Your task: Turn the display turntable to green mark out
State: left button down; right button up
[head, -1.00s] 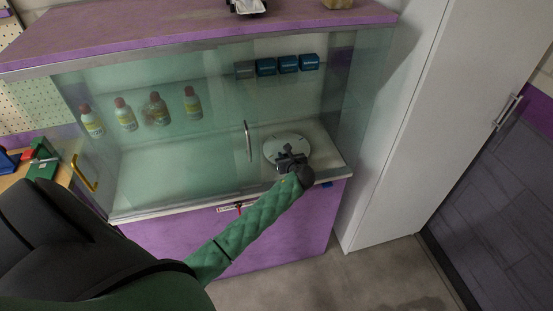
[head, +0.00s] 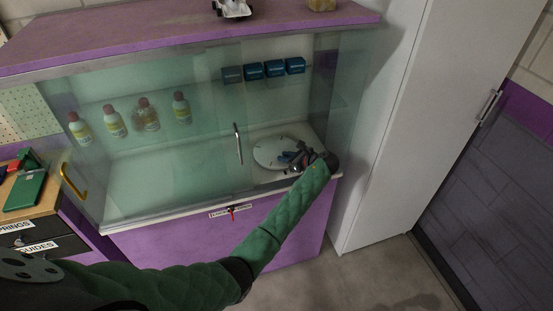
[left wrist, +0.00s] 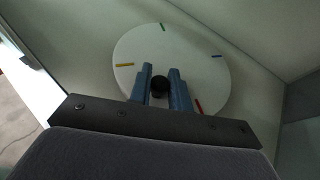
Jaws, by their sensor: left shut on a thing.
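The display turntable (head: 268,150) is a white disc on the floor of the glass cabinet, at its right end. In the left wrist view the disc (left wrist: 136,45) carries a green mark (left wrist: 162,27) at the top, a yellow mark (left wrist: 124,65) at left, a blue mark (left wrist: 216,56) at right and a red mark (left wrist: 198,105) at lower right. My left gripper (head: 287,157) reaches in from the front right. Its two blue-grey fingers are shut on a black knob (left wrist: 160,86) on the disc. My right gripper is out of view.
A sliding glass door with a handle (head: 238,144) stands left of the turntable. Several bottles (head: 146,115) and blue boxes (head: 275,69) sit on the shelf above. A tall white cabinet (head: 385,130) stands close on the right. The purple cabinet front (head: 180,240) lies below my arm.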

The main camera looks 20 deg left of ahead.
pick_arm(q)
jog(key=shift+w+d+n+g, duration=0.35)
jog(key=shift+n+g, duration=0.15)
jog(key=shift+g, duration=0.1)
jog(key=shift+w+n+g, duration=0.25)
jog(key=shift+n+g, duration=0.35)
jog(key=shift+g, duration=0.1)
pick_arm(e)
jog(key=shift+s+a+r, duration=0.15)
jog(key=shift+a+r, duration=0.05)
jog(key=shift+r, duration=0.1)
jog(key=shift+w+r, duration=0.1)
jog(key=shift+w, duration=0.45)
pick_arm(q)
jog(key=c, duration=1.4)
grip_release()
jog(key=shift+o, duration=0.2)
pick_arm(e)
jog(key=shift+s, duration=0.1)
pick_arm(q)
jog(key=shift+d, duration=0.1)
